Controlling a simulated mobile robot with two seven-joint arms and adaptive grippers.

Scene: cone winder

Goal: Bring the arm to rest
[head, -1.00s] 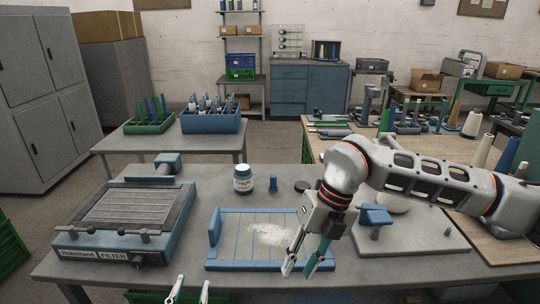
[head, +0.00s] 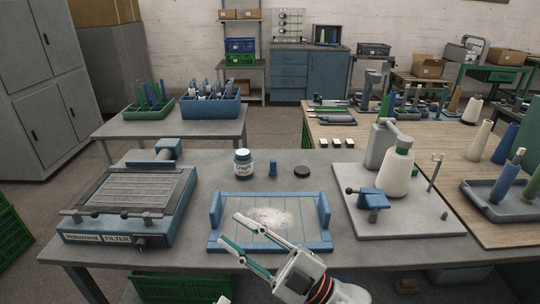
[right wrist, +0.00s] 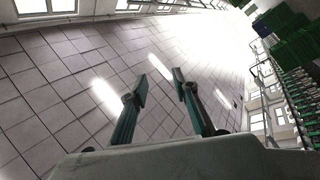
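My right gripper (head: 230,228) is low over the front of the table, its fingers spread and pointing up and left over the blue-sided tray (head: 222,247). Nothing is between the fingers. In the right wrist view the two green-and-dark fingers (right wrist: 160,84) stand apart with only tiled floor behind them. A small pale tip at the bottom edge of the head view may be my left gripper (head: 223,300); too little shows to tell its state.
White powder (head: 272,217) lies on the tray. Behind it stand a labelled jar (head: 243,171), a small blue piece (head: 273,169) and a dark lid (head: 302,171).

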